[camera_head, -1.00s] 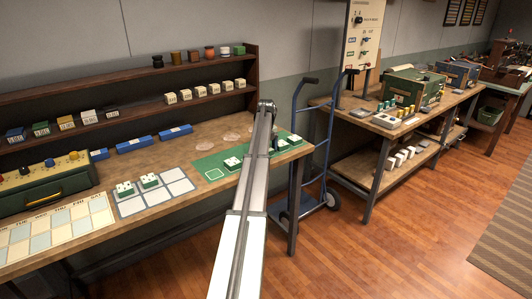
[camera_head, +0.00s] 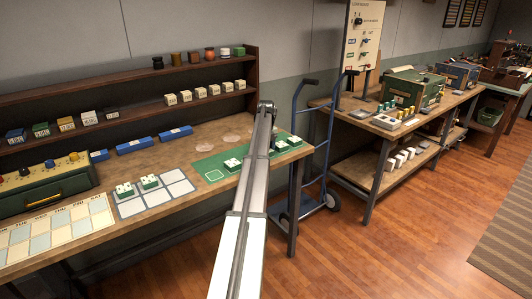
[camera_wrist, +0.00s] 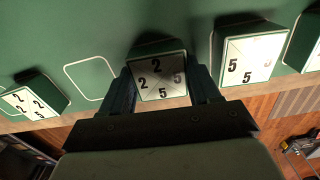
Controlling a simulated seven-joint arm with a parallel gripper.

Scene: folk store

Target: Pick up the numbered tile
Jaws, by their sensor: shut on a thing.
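In the wrist view a green-sided tile with a white face (camera_wrist: 157,82), marked with 2s and 5s, sits between the two dark fingers of my gripper (camera_wrist: 161,88). The fingers are shut on its sides. Whether the tile touches the mat or hangs just above it I cannot tell. Another tile with 5s (camera_wrist: 249,58) lies to the right of my gripper, and a tile with 2s and a 5 (camera_wrist: 33,101) lies to the left. In the head view my arm hides the gripper and the held tile.
The green mat (camera_head: 203,167) has an empty outlined square (camera_wrist: 90,80) left of my gripper. Tiles lie on it either side of my arm. A pale grid card (camera_head: 160,201) holds two tiles. A blue hand truck (camera_head: 310,130) stands beyond the table's right end.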

